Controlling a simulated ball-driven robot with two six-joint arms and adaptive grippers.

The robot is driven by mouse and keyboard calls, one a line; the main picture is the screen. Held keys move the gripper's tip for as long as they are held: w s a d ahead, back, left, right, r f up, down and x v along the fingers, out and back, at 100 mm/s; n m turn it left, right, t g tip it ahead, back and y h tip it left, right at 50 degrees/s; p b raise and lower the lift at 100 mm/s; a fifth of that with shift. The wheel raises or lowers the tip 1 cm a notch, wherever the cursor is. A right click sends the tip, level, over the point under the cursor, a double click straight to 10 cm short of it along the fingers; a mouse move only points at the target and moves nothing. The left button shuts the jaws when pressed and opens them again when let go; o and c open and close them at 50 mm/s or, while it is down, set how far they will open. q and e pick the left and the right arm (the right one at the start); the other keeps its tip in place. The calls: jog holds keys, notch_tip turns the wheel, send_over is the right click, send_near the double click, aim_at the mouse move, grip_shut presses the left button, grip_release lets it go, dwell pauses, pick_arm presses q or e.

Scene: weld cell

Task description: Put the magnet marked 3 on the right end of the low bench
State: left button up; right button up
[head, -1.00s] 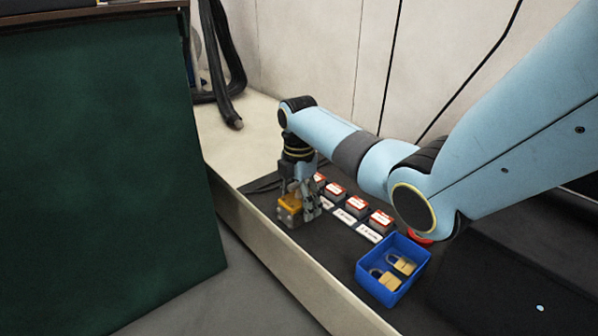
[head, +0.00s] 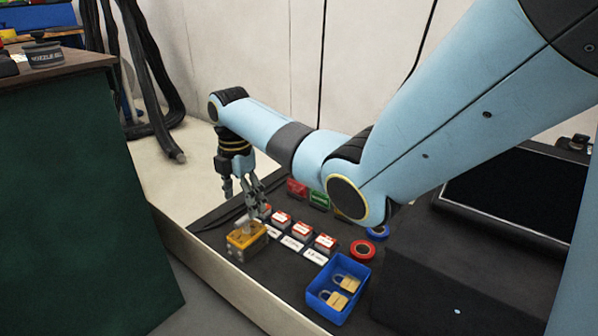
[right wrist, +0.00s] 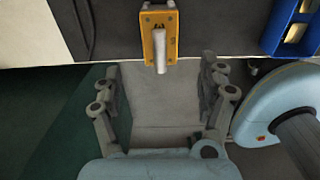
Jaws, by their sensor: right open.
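The magnet is a yellow-orange block with grey sides and a pale lever on top (head: 247,240). It sits upright near the front edge of the dark mat. I cannot read its number clearly. In the right wrist view the magnet (right wrist: 159,38) lies ahead of the fingers, with its lever pointing toward me. My right gripper (head: 250,196) is above and just behind the magnet in the head view. Its fingers are spread, with nothing between them. The low pale-rimmed bench (head: 225,283) carries the dark mat. My left gripper is not in view.
A blue bin (head: 318,297) with two brass padlocks stands right of the magnet. Several red-and-white boxes (head: 326,242) with white labels stand behind it. Red tape (head: 363,250) and a dark monitor (head: 515,195) are further right. A taller green-sided cabinet (head: 85,215) stands left.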

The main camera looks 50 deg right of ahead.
jog(key=s+a+f+m, duration=0.1)
jog(key=s+a+m, duration=0.2)
jog(key=s, duration=0.9)
jog(key=s+a+f+m+t, duration=0.1)
jog(key=s+a+f+m, duration=0.1)
jog(key=s+m, duration=0.7)
jog(key=s+a+f+m+t, duration=0.1)
jog(key=s+a+m, duration=0.3)
jog(key=s, duration=1.2)
jog(key=shift+s+f+m, duration=0.25)
jog(key=shift+f+m, duration=0.45)
jog(key=shift+m, duration=0.3)
